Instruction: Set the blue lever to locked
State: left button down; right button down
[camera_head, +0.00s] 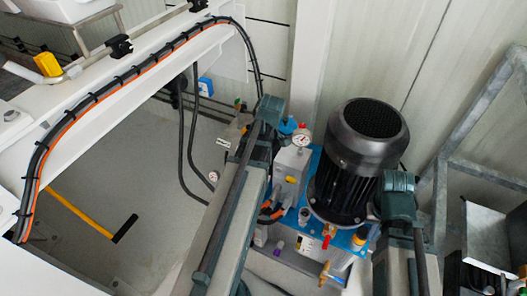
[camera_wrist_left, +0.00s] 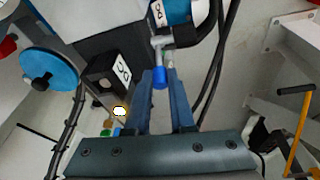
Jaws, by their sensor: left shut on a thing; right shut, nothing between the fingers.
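In the left wrist view, the blue lever (camera_wrist_left: 159,77) is a short metal arm with a blue end, hanging below a blue and dark cylindrical part. My left gripper (camera_wrist_left: 160,82) is shut on its blue end, one finger on each side. A white label with a dark symbol (camera_wrist_left: 159,13) sits on the part above. A second label (camera_wrist_left: 122,68) is on a dark block to the left. In the head view, my left arm hides much of this spot.
A black motor (camera_head: 357,160) stands on a blue pump unit with gauges (camera_head: 302,137) and brass fittings between my arms. Black hoses (camera_head: 182,130) hang left of my left arm. A galvanised frame (camera_head: 445,170) stands at the right. A yellow-handled tool (camera_head: 90,219) lies at the left.

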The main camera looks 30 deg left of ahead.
pick_arm(q)
jog(key=shift+d+f+y, duration=0.1)
jog(key=shift+d+y, duration=0.2)
jog(key=shift+y, duration=0.1)
jog(key=shift+w+d+f+g+y+b, duration=0.2)
jog(key=shift+d+y+b, duration=0.7)
jog(key=shift+y+b, duration=0.75)
jog(key=shift+s+d+f+g+y+b, duration=0.1)
jog(key=shift+d+f+y+b, duration=0.2)
jog(key=shift+d+y+b, duration=1.3)
jog(key=shift+w+d+f+g+y+b, duration=0.2)
jog(key=shift+y+b, duration=0.65)
jog(key=shift+b, duration=1.7)
jog(key=shift+m, duration=0.3)
jog(key=c, duration=0.8)
grip_release()
jog(key=shift+o, duration=0.2)
jog(key=p+v, duration=0.6)
jog(key=v, duration=0.6)
